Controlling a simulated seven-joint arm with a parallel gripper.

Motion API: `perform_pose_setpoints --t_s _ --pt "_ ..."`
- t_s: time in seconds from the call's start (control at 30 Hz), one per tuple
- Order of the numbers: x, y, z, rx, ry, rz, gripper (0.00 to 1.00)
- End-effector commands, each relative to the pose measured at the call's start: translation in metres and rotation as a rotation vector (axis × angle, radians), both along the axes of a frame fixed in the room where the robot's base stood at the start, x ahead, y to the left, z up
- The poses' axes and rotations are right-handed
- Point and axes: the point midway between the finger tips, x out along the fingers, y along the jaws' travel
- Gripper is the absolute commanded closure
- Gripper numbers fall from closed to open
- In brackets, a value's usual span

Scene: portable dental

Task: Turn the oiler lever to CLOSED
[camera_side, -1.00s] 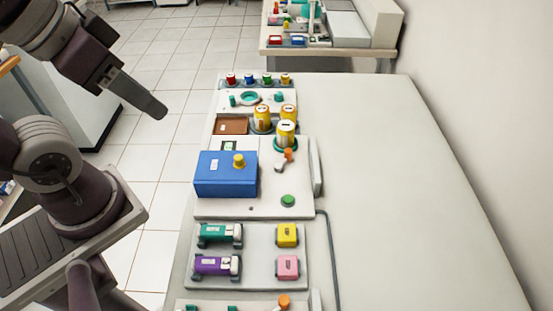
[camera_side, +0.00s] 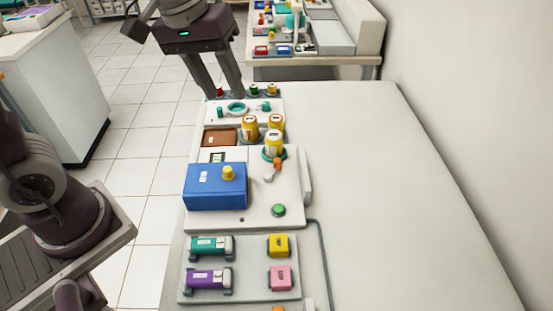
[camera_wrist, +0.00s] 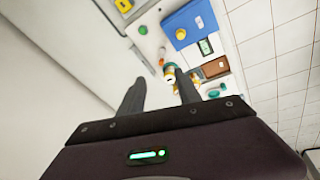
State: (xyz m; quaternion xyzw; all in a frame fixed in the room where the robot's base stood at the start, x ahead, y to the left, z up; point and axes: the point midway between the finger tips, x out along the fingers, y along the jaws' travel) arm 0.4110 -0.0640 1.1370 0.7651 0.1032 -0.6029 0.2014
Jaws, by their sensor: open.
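A lever (camera_side: 273,171) with a grey body and an orange end sits on the right side of a white panel (camera_side: 257,209), between the yellow canisters and a green button. Its orange end also shows in the wrist view (camera_wrist: 162,61). I cannot read any marking beside it. My gripper (camera_side: 224,96) hangs open and empty above the far end of the bench, well away from the lever. In the wrist view the two fingers (camera_wrist: 155,85) are spread apart, with the panel beyond them.
A blue box (camera_side: 215,187) with a yellow knob stands left of the lever. Several yellow canisters (camera_side: 274,142) stand just behind it, near a brown tray (camera_side: 219,138). A green button (camera_side: 278,210) is in front. The bench's right side is clear.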

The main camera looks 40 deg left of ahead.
Motion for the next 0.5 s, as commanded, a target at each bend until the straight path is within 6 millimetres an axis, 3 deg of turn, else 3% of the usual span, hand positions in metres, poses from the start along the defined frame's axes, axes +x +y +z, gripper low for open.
perform_pose_setpoints --t_s 0.03,0.1,0.2,0.33,0.5 --pt "0.028 -0.003 -0.025 -0.012 0.062 0.068 0.60" --pt "0.064 -0.007 -0.063 -0.022 0.130 0.181 0.60" --pt "0.100 -0.011 -0.122 -0.010 0.203 0.318 0.60" --pt "0.122 -0.012 -0.178 0.014 0.255 0.429 0.60" --pt "0.127 -0.013 -0.207 0.025 0.271 0.470 0.60"
